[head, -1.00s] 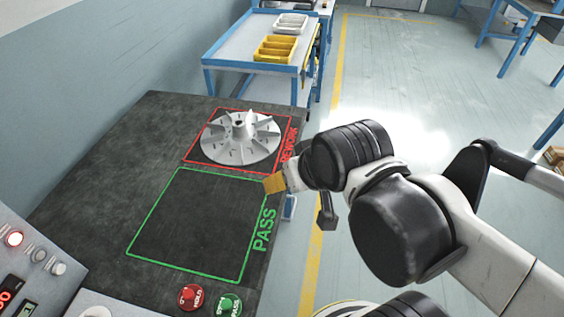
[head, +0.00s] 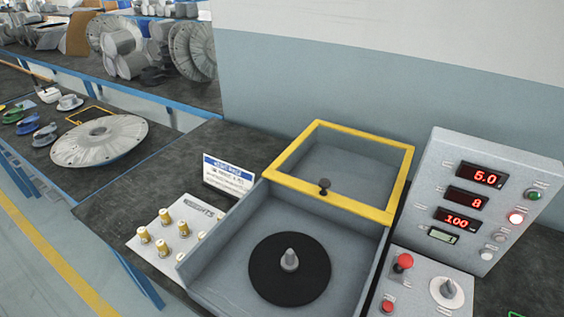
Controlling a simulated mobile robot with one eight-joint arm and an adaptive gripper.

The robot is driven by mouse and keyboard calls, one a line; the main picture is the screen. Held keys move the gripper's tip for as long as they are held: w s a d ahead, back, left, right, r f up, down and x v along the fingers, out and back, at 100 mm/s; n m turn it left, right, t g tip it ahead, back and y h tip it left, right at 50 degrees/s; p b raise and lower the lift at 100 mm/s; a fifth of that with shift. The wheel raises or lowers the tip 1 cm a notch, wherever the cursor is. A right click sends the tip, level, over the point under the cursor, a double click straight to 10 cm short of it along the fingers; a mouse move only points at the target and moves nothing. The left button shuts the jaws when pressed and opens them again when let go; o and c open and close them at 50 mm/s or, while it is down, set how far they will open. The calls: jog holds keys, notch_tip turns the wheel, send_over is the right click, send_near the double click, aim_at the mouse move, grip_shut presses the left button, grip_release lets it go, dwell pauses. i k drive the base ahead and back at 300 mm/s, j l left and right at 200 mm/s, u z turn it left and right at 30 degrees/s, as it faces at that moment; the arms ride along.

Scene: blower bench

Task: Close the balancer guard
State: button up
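The balancer guard (head: 398,175) is a yellow-framed clear panel at the back of the grey balancer box (head: 213,268). It appears raised, leaving the front of the box uncovered. A dark knob (head: 324,186) sits at the middle of its near edge. Inside the box is a black round plate (head: 262,283) with a grey cone-tipped spindle (head: 289,260) and no part on it. My gripper is not in view.
A control panel (head: 461,153) with red displays stands right of the box, with a red button (head: 403,262) and a dial below. At left are brass weights (head: 164,217), a small sign (head: 227,177) and a grey disc (head: 99,141) on a neighbouring bench.

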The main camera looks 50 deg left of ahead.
aim_at(385, 217)
jog(key=u, duration=1.6)
jog(key=i+j+z, duration=0.25)
jog(key=i+j, duration=0.15)
